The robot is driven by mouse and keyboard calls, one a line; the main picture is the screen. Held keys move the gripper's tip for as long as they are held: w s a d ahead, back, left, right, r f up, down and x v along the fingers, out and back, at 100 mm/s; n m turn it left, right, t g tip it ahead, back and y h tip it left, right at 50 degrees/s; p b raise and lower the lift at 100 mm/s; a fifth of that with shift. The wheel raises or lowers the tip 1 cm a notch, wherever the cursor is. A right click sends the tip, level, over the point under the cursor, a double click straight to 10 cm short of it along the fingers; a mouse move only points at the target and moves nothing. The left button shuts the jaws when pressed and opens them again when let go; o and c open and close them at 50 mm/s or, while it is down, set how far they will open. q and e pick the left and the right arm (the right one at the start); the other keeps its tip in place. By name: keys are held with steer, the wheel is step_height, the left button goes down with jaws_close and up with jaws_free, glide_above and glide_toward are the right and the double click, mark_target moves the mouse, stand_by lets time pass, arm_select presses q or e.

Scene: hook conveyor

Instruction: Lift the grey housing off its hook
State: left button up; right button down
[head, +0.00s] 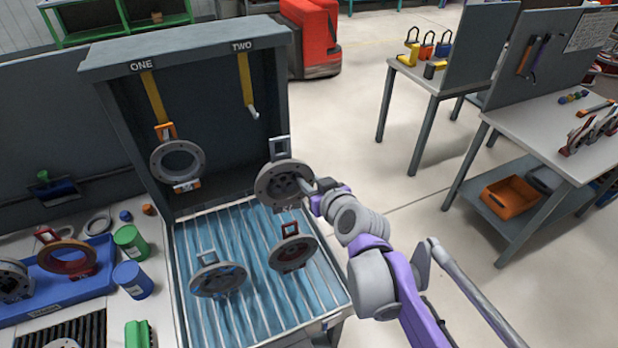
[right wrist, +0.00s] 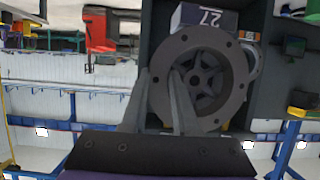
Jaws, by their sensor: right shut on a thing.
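A grey round flanged housing with a square grey loop on top (head: 279,182) is in my right gripper (head: 308,187). The gripper is shut on its right rim. The housing hangs in the air over the slatted tray, below and in front of the yellow-strapped hook marked TWO (head: 252,112), apart from it. The hook is bare. In the right wrist view, the housing (right wrist: 236,82) faces me, with one finger outside its ring and one in its opening (right wrist: 160,76). Another grey housing with orange fittings (head: 160,160) hangs from hook ONE. My left gripper is not in view.
Two more housings (head: 218,280) (head: 291,255) are on the blue slatted tray (head: 186,262) below. A blue bin (head: 40,312) with housings, a green can (head: 130,242) and a blue can (head: 132,280) are at left. The grey cabinet (head: 218,150) walls the back.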

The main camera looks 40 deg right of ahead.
steer(key=s+a, duration=0.1)
steer(key=s, duration=0.6)
steer(key=shift+a, duration=0.3)
steer(key=shift+w+r, duration=0.15)
steer(key=shift+r, duration=0.7)
